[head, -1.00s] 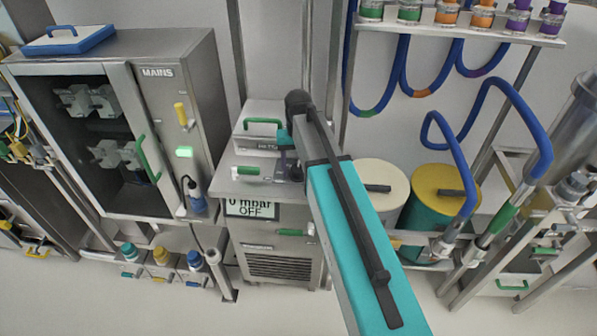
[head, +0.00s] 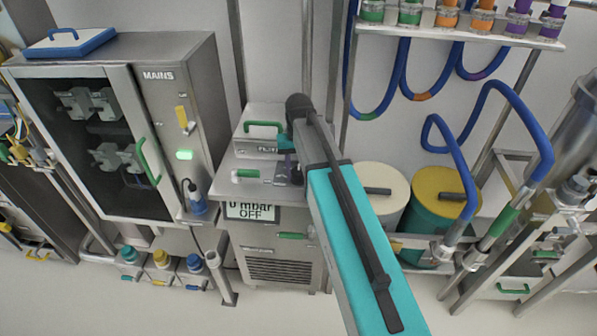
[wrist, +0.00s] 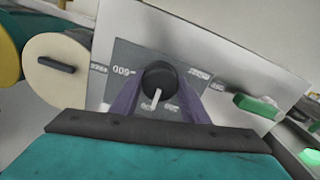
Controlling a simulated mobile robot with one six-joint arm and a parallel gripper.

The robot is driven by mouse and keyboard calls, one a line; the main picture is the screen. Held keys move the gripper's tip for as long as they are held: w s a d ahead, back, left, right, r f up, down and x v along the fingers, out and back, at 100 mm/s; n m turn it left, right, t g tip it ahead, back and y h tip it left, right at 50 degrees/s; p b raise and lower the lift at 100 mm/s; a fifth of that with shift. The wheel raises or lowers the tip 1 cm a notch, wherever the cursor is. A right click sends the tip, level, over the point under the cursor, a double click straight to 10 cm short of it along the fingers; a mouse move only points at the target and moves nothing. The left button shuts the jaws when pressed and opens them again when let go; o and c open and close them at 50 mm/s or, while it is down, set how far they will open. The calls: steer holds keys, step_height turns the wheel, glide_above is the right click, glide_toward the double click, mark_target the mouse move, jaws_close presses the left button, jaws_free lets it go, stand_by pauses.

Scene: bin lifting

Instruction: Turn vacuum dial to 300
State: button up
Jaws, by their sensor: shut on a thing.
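The vacuum dial (wrist: 160,76) is a round black knob with a white pointer, on a dark grey plate with printed marks on a light panel. Its pointer is toward the bottom of the wrist view. My gripper (wrist: 161,84) has its two purple fingers on either side of the knob and is shut on it. In the head view my gripper (head: 287,170) is at the top of a steel cabinet, and my arm hides most of the dial there. The display (head: 250,211) on the cabinet front reads 0 mbar OFF.
A green handle (wrist: 254,107) is beside the dial plate. A MAINS cabinet (head: 170,45) with a green light stands at left. White and yellow-lidded drums (head: 438,184) stand right of my arm. Blue hoses (head: 455,160) hang at right. Floor in front is clear.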

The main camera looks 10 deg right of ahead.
mark_target(299, 171)
steer(key=n, duration=0.3)
steer(key=shift+n, duration=2.2)
steer(key=o, duration=1.1)
steer(key=shift+c, duration=0.2)
steer(key=shift+r, duration=0.15)
step_height(299, 171, up, 14)
steer(key=b, duration=0.2)
steer(key=shift+f, duration=0.2)
